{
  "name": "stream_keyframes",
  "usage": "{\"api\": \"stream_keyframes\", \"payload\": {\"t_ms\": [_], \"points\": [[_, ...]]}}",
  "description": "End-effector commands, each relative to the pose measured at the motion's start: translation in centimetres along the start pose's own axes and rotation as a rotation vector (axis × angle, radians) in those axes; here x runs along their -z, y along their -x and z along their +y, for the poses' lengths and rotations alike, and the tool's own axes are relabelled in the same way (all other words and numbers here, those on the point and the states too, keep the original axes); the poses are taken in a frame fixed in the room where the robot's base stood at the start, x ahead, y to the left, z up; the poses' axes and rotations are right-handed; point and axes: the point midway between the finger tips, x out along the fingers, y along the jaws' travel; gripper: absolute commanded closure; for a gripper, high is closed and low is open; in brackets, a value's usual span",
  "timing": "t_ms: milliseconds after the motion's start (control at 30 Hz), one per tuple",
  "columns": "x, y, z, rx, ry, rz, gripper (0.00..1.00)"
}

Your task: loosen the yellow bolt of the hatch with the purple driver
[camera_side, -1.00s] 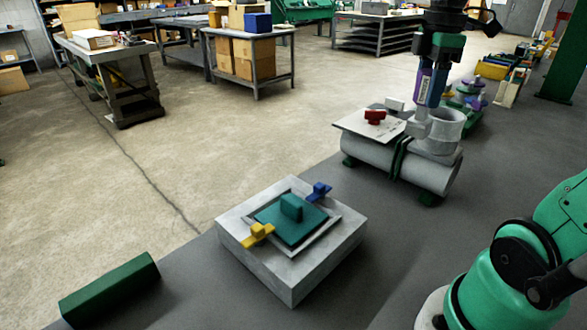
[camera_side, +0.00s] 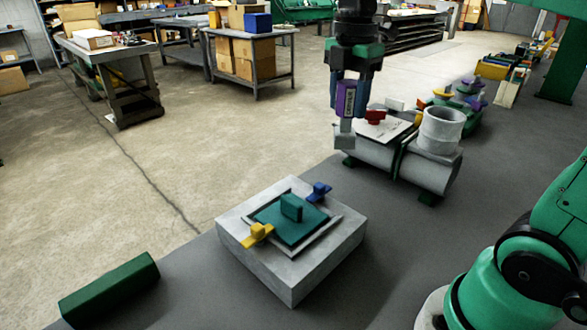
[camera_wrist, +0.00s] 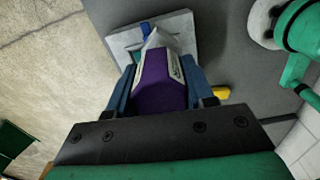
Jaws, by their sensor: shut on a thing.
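My gripper (camera_side: 350,92) is shut on the purple driver (camera_side: 346,98), which hangs upright with its grey end down. In the wrist view the driver (camera_wrist: 158,85) sits between the blue fingers and points away from the camera. The hatch (camera_side: 282,228) is a teal plate with a raised handle, set in a grey block. The yellow bolt (camera_side: 257,234) is at its near left edge, and a blue bolt (camera_side: 319,190) is at its far right corner. The driver is above and behind the hatch, apart from both bolts.
A grey pipe (camera_side: 428,172) with an upright open collar (camera_side: 440,128) and a panel with a red handle (camera_side: 375,117) stands close to the driver. A green bar (camera_side: 110,290) lies at the front left. Several coloured parts stand farther back along the bench.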

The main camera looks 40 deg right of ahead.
Motion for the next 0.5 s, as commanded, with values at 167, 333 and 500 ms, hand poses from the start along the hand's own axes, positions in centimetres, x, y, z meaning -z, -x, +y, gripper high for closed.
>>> {"api": "stream_keyframes", "payload": {"t_ms": [167,333,500], "points": [[8.3,-1.4,2.1,0.000,0.443,0.001,1.00],[14.0,-2.5,2.0,0.001,0.725,0.001,1.00],[16.4,-3.0,1.7,0.001,0.850,0.001,1.00]]}}
